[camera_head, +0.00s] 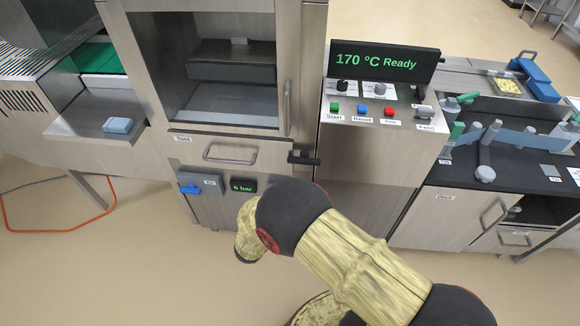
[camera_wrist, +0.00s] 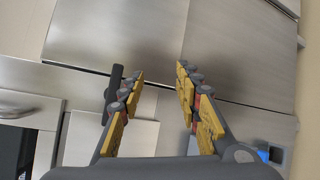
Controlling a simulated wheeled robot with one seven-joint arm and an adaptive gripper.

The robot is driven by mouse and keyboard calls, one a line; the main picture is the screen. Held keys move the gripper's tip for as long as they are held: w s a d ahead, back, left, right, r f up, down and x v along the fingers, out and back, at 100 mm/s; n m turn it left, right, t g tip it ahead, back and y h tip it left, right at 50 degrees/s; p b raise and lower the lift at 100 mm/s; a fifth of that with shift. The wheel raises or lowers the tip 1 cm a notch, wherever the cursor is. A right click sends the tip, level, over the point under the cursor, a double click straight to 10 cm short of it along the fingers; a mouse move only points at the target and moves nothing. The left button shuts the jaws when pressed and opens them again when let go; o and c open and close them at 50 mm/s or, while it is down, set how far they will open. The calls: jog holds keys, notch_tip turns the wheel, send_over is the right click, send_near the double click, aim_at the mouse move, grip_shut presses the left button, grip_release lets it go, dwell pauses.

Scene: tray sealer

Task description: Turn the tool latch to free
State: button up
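The tool latch (camera_head: 304,159) is a short dark handle at the right end of the drawer front labelled Tool (camera_head: 230,150). It lies about level in the head view. In the wrist view a dark upright bar, which looks like the latch (camera_wrist: 113,85), stands just left of my gripper's left finger. My gripper (camera_wrist: 160,76) is open, with nothing between its fingers. The bar is outside the gap, and I cannot tell whether the finger touches it. In the head view my arm hides the gripper.
A silver drawer handle (camera_head: 230,154) is left of the latch. A control box with coloured buttons (camera_head: 376,110) and a display (camera_head: 384,62) reading 170 °C Ready stand to the right. A blue valve (camera_head: 190,190) is lower left. An orange cable (camera_head: 58,228) lies on the floor.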

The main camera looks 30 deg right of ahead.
aim_at(303, 161)
jog(key=w+a+r+m+t, duration=0.2)
jog(key=w+a+r+t, duration=0.1)
jog(key=w+r, duration=0.25)
jog(key=b+x, duration=0.2)
jog(key=x, duration=0.6)
jog(key=shift+w+b, duration=0.15)
jog(key=shift+b, duration=0.15)
jog(key=shift+c, duration=0.6)
grip_shut()
